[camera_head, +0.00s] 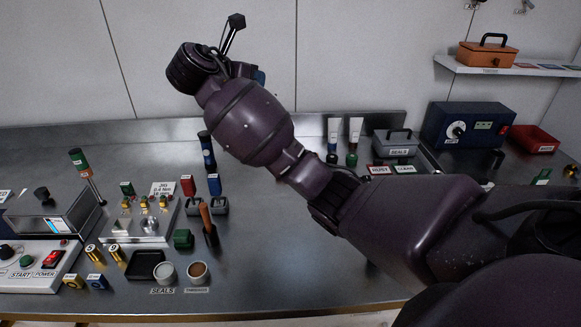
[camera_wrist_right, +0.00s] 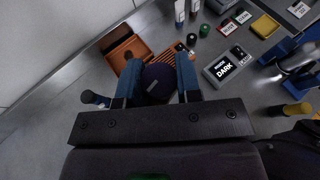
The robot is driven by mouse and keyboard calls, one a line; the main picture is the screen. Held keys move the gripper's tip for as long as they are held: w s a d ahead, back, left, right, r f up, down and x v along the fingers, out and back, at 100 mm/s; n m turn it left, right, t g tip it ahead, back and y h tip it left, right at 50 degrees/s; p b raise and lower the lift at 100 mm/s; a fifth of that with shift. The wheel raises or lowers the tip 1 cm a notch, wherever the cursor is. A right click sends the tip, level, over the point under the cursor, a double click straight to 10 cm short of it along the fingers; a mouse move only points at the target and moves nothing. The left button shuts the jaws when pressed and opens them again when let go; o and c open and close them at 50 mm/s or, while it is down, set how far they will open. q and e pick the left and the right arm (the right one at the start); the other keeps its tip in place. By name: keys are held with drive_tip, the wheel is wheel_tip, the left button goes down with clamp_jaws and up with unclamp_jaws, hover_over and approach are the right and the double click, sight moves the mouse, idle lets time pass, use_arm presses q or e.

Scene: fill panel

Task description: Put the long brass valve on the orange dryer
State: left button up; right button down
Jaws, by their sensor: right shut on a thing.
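My right gripper (camera_head: 246,68) is raised high above the bench, in front of the wall. It is shut on a dark thing with a black knob (camera_head: 236,21). In the right wrist view the knob (camera_wrist_right: 95,98) sticks out left of the blue fingers (camera_wrist_right: 158,66), and a dark purple round shape (camera_wrist_right: 157,83) shows between them; I see no brass on it. An orange open box (camera_wrist_right: 124,47) with a ribbed orange part (camera_wrist_right: 176,57) lies beyond the fingertips; it looks like the dryer. My arm hides that area in the head view. My left gripper is not in view.
Brass-coloured cylinders (camera_head: 116,253) lie at the front left, near a black tray (camera_head: 146,265) and two cups. A fittings panel (camera_head: 140,228) stands behind. A blue box (camera_head: 462,125) and grey seals case (camera_head: 394,143) stand back right.

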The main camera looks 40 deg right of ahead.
drive_tip(key=w+d+f+m+g+h+b, duration=0.15)
drive_tip(key=d+f, duration=0.25)
drive_tip(key=d, duration=0.5)
drive_tip(key=w+d+f+m+g, duration=0.1)
drive_tip(key=d+f+m+g, duration=0.2)
drive_tip(key=d, duration=0.5)
drive_tip(key=shift+n+t, duration=0.25)
drive_tip(key=shift+n, duration=0.3)
drive_tip(key=f+b, duration=0.1)
drive_tip(key=f, duration=0.6)
drive_tip(key=f+b, duration=0.1)
drive_tip(key=f, duration=0.6)
drive_tip(key=f+b, duration=0.2)
drive_tip(key=f, duration=0.5)
drive_tip(key=shift+w, duration=0.25)
drive_tip(key=shift+f, duration=0.15)
drive_tip(key=c, duration=1.2)
unclamp_jaws()
drive_tip(key=shift+f, duration=0.1)
drive_tip(key=o, duration=0.4)
